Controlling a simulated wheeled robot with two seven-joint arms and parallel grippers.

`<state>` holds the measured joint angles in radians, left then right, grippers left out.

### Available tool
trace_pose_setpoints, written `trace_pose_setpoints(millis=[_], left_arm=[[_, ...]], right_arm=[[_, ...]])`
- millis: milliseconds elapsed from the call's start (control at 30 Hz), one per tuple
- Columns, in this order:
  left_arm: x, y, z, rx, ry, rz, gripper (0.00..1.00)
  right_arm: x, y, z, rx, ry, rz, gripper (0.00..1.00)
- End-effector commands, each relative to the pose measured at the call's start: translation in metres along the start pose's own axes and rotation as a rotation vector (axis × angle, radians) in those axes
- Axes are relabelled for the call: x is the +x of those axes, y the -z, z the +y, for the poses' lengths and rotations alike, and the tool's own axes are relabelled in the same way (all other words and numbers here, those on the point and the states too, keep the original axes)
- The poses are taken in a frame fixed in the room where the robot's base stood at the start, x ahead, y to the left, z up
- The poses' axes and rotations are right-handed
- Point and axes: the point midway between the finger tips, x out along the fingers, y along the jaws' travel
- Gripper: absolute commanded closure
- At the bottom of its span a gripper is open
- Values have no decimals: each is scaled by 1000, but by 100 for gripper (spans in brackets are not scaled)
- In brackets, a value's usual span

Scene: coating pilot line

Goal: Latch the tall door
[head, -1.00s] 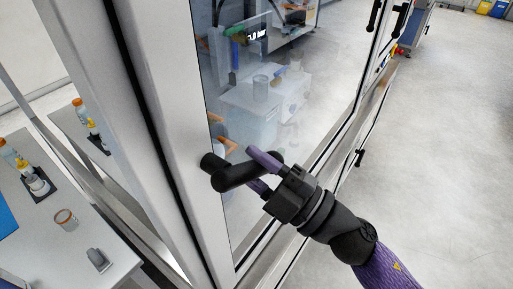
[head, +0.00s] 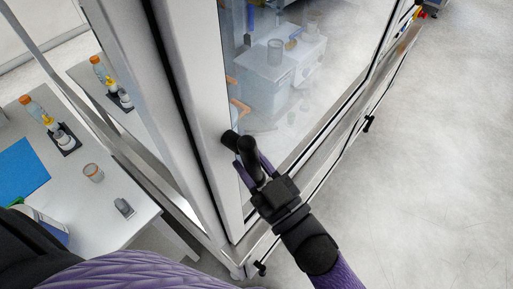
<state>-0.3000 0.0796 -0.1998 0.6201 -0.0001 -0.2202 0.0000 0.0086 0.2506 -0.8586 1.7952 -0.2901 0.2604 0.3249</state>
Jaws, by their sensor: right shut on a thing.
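The tall door (head: 205,90) has a wide white frame around a large clear glass pane. Its black lever handle (head: 248,150) is on the frame near the pane's lower left edge. The lever points down and slightly right in the picture. My right gripper (head: 254,172) is shut on the lever, with one purple finger on each side of it. The door looks closed against the post on its left, though the latch itself is hidden. My left gripper is not in view; part of my purple arm crosses the bottom left.
A white table (head: 110,225) at left holds an orange-capped bottle (head: 32,106), a jar (head: 93,172) and a blue mat (head: 20,168). Through the glass, a white cabinet (head: 262,75) shows. The grey floor (head: 430,160) at right is clear.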

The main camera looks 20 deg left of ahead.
Motion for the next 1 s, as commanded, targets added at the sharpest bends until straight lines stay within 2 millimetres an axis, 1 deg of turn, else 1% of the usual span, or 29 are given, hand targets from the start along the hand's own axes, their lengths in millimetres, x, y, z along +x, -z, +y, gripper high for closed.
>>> trace_pose_setpoints(millis=[33,300,900,933,967,1000], left_arm=[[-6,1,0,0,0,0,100],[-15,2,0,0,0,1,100],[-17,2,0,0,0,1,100],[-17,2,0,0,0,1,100],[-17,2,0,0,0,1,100],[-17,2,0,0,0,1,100]], right_arm=[[0,2,-1,25,-6,-8,100],[-1,2,-7,124,-30,-35,100],[-2,1,-9,162,-38,-44,100],[-2,1,-9,162,-38,-44,60],[-2,1,-9,162,-37,-44,54],[-2,1,-9,161,-37,-44,45]])
